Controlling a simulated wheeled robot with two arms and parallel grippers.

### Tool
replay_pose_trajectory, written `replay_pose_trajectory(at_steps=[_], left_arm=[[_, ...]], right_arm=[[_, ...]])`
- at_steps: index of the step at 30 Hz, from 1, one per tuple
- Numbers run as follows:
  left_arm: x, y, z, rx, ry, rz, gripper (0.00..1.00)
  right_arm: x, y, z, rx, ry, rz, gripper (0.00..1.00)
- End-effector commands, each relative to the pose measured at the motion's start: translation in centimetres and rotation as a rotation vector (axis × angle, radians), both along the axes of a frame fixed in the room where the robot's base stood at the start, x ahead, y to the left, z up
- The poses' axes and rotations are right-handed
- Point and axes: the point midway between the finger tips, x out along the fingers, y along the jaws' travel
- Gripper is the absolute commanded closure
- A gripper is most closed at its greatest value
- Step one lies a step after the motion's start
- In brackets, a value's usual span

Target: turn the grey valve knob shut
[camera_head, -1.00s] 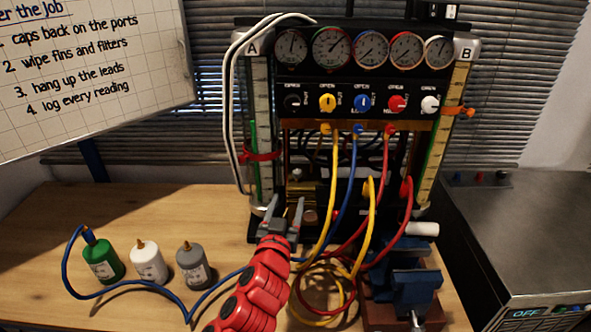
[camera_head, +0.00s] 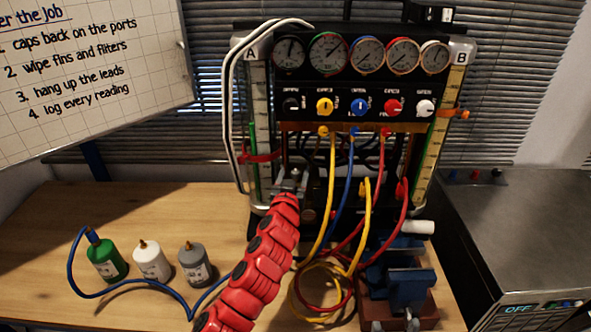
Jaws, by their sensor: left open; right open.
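A row of valve knobs runs under the gauges on the black gauge rig (camera_head: 440,92). The rightmost knob (camera_head: 425,107) is pale, grey to white, and the leftmost knob (camera_head: 291,105) is black. Yellow, blue and red knobs sit between them. My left gripper (camera_head: 290,178), on a red arm, is open in front of the rig's lower left part. It is below the knob row and apart from the pale knob, which is up and to the right. The fingertips show small against the dark rig. My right gripper is not in view.
Yellow, blue and red hoses (camera_head: 350,175) hang in front of the rig, right of my gripper. A blue vise (camera_head: 408,285) stands at the lower right. Green, white and grey bottles (camera_head: 195,266) stand on the wooden bench (camera_head: 150,210) at left.

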Motion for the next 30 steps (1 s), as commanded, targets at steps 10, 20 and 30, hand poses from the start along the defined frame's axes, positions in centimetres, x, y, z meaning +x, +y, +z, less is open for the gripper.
replay_pose_trajectory(at_steps=[10,20,30], left_arm=[[0.50,-0.23,-0.02,0.001,-0.001,-0.003,0.38],[0.50,-0.19,-0.03,0.001,-0.001,-0.003,0.81],[0.50,-0.19,0.04,0.000,-0.001,-0.003,1.00]], right_arm=[[-0.01,0.00,0.14,0.000,0.000,0.000,0.38],[-0.01,0.00,0.14,0.000,0.000,0.000,0.38],[0.00,0.00,0.24,0.000,0.000,0.000,0.38]])
